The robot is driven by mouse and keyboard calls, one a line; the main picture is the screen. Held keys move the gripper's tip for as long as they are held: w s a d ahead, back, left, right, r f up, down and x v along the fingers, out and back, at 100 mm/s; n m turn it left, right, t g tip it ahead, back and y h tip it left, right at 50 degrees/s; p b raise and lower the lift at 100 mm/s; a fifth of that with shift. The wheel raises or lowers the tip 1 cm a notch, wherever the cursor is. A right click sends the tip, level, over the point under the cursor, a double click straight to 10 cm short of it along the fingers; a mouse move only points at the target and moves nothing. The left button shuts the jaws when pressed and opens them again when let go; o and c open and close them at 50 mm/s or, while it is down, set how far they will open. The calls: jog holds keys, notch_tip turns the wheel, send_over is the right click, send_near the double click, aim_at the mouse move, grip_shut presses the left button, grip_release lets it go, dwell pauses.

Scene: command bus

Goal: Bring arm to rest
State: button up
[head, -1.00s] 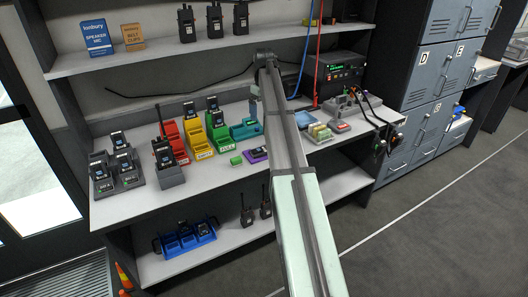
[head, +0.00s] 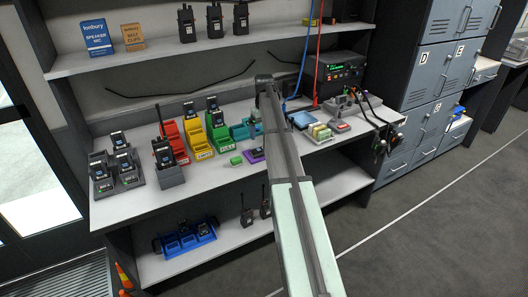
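My arm reaches from the bottom of the head view up over the desk (head: 215,178). Its far joint is in front of the wall at the back of the desk. My gripper (head: 256,112) is only partly seen, just left of the far end of the arm, above the desk near the teal bin (head: 240,132). The arm hides most of it. Its fingers are too small and covered to tell whether they are open or shut, and I see nothing held.
Red (head: 172,142), yellow (head: 196,138) and green (head: 219,137) bins stand left of the arm. A charger with radios (head: 118,172) is at far left. A purple tray (head: 257,154) lies close beside the arm. A radio base unit (head: 338,75) and cables are at right. A shelf (head: 200,52) runs above.

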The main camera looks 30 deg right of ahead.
jog(key=shift+f, duration=0.4)
dwell(0.4)
notch_tip(320, 180, up, 10)
dwell(0.6)
